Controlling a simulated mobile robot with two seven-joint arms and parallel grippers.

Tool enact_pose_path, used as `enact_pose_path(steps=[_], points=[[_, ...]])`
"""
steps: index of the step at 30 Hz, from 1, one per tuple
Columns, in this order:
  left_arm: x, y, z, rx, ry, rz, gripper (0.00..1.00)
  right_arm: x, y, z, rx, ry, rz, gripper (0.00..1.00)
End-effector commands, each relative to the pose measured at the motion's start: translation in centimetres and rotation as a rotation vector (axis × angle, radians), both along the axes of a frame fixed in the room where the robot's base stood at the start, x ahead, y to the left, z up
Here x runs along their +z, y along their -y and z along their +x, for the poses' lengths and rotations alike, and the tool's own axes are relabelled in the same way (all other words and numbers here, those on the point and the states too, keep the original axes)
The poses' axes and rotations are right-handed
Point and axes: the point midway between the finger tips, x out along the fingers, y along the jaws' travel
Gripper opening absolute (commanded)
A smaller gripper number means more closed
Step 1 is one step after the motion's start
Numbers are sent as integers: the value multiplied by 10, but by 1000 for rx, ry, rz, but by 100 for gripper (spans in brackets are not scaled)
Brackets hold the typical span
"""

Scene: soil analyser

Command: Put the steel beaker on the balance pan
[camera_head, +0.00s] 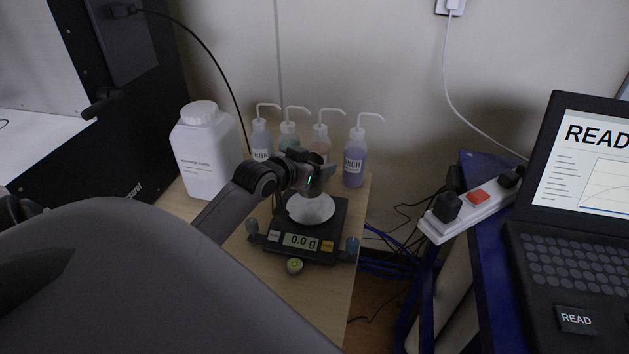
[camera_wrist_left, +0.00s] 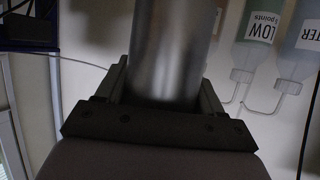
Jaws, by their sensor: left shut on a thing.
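The steel beaker (camera_wrist_left: 170,50) fills the middle of the left wrist view as a shiny grey cylinder, between the two fingers of my left gripper (camera_wrist_left: 163,92). In the head view my left gripper (camera_head: 308,167) appears over the back of the balance (camera_head: 338,215); it is shut on the beaker, which is mostly hidden there by the gripper. The round white balance pan (camera_head: 311,209) shows just below the gripper, and its visible part is bare. The display reads 0.0 g. I cannot tell the gap between beaker and pan. My right gripper is not in view.
Several wash bottles, including the purple HIGH one (camera_head: 355,160), stand close behind the balance. A large white jug (camera_head: 201,155) stands to the left. A small green round item (camera_head: 294,266) lies in front. The table ends just right of the balance; a laptop (camera_head: 570,250) is beyond.

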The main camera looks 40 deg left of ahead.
Motion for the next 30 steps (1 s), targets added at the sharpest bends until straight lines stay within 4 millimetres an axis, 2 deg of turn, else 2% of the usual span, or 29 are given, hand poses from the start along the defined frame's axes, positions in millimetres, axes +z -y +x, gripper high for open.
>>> enact_pose_path(steps=[5, 12, 25, 26, 27, 28, 30], points=[[-13, 0, 1, 0, 3, 0, 31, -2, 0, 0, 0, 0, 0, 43], [-47, 0, 0, -1, 3, 0, 31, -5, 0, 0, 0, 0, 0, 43], [-53, 0, 1, 0, 5, 1, 31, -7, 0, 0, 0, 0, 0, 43], [-54, 0, 0, -1, 1, 0, 74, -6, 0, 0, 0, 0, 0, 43], [-54, 0, 0, -1, 1, 0, 87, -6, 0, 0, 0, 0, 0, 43], [-54, 0, 0, -1, 1, 0, 93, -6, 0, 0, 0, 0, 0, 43], [-54, 0, 0, -1, 1, 0, 93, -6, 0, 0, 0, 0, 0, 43]])
